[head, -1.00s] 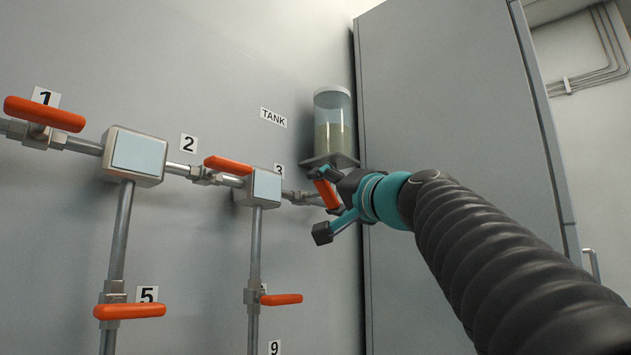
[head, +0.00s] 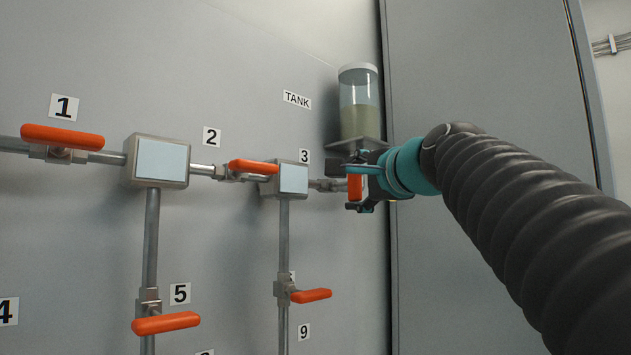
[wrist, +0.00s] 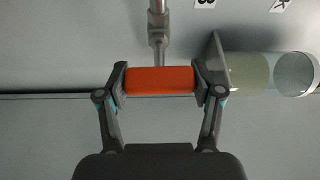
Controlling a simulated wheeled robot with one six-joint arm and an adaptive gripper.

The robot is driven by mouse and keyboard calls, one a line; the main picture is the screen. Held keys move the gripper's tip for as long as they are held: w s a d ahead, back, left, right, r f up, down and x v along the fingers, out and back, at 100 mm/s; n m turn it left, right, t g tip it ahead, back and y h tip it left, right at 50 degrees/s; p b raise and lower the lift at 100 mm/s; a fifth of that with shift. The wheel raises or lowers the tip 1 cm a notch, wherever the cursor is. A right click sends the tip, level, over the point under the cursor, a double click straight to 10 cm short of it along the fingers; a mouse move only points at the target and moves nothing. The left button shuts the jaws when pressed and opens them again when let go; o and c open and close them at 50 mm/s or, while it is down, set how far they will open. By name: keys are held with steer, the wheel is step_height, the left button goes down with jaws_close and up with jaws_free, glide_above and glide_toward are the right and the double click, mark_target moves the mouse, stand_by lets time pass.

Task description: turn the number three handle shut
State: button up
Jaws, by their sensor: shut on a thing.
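The number three handle (head: 355,187) is orange and stands upright, across its horizontal pipe, just right of the label 3 (head: 304,156). My gripper (head: 357,187) is at it from the right, with its fingers above and below the handle. In the wrist view the orange handle (wrist: 160,80) spans the space between the two fingertips, which touch its ends. My gripper (wrist: 160,84) is shut on it. The valve body behind the handle is mostly hidden.
The tank (head: 359,103), partly filled with a cloudy liquid, sits on a bracket (head: 365,142) just above my gripper. Orange handles 1 (head: 62,136) and 2 (head: 252,166) lie along the pipe to the left. A tall grey cabinet (head: 480,90) stands at the right.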

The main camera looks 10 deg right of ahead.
stand_by(0.4)
steer(key=o, duration=1.2)
steer(key=shift+c, duration=0.2)
steer(key=shift+s, duration=0.1)
steer(key=v, duration=0.7)
steer(key=shift+s+d, duration=0.1)
steer(key=shift+s, duration=0.05)
